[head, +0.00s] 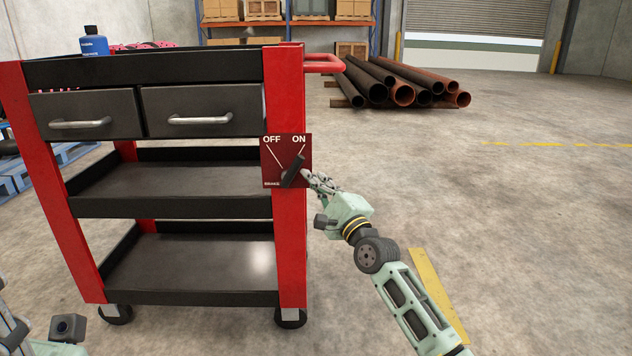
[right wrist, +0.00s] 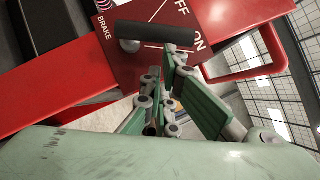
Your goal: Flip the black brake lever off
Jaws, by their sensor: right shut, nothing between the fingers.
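The black brake lever (head: 293,169) sits on a dark red plate (head: 270,160) marked OFF and ON, on the cart's right front post. In the head view it leans up and right along the ON line. In the right wrist view the lever (right wrist: 145,30) lies across the plate, its pivot end at left. My right gripper (head: 312,178) is shut and empty, just right of the lever. Its fingertips (right wrist: 172,58) are close to the lever's free end; I cannot tell whether they touch. My left gripper (head: 50,335) is partly at the bottom left edge, fingers unclear.
The red and black cart (head: 285,230) has two drawers, open shelves and casters. A red handle (head: 328,64) sticks out at its upper right. A blue bottle (head: 94,42) stands on top. Pipes (head: 400,85) lie behind. Floor to the right is clear.

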